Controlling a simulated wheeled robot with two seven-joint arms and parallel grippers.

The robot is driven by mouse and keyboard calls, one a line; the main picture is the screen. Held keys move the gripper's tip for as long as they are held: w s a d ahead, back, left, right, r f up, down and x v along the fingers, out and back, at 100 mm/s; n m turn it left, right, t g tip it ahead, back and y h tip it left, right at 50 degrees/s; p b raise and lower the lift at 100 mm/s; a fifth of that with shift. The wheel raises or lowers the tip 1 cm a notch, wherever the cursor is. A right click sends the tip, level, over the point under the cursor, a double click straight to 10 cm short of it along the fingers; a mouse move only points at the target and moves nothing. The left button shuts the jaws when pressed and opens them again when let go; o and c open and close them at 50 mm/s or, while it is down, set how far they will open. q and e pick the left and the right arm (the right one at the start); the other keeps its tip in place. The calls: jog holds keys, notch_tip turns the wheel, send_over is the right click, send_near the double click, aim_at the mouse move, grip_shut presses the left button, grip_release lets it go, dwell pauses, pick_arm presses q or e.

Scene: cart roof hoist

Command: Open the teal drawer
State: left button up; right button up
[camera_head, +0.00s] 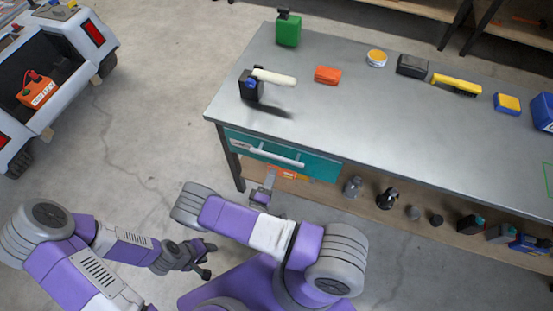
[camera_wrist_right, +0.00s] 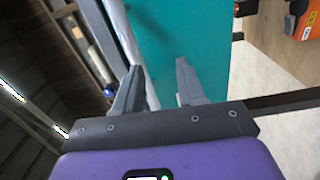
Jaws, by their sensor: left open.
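The teal drawer (camera_head: 322,167) sits under the left end of the grey workbench top and looks closed. Its pale bar handle (camera_head: 276,154) runs along the front. My right gripper (camera_head: 263,188) is just below and in front of the handle. In the right wrist view my right gripper (camera_wrist_right: 158,66) has its fingers apart, facing the teal front (camera_wrist_right: 160,30). The handle (camera_wrist_right: 128,40) passes close to the left finger, partly hidden by it; I cannot tell whether they touch. My left gripper (camera_head: 206,258) is open and empty over the floor, left of the drawer.
The workbench top (camera_head: 350,110) holds a green canister (camera_head: 288,28), a black clamp-like stand (camera_head: 251,86), an orange block (camera_head: 327,74) and other items. A lower shelf (camera_head: 400,220) carries several bottles and tools. A white cart (camera_head: 68,50) stands at the left. Floor between is clear.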

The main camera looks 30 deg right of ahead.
aim_at(277, 157)
jog(key=shift+n+t+h, duration=0.4)
jog(key=shift+t+h, duration=0.2)
jog(key=shift+t, duration=0.1)
jog(key=w+d+r, duration=0.2)
jog(key=w+d, duration=0.1)
jog(key=w+d+r, duration=0.1)
jog(key=d, duration=0.1)
jog(key=shift+w+r+b, duration=0.3)
jog(key=shift+w+b, duration=0.05)
jog(key=shift+b, duration=0.05)
grip_shut()
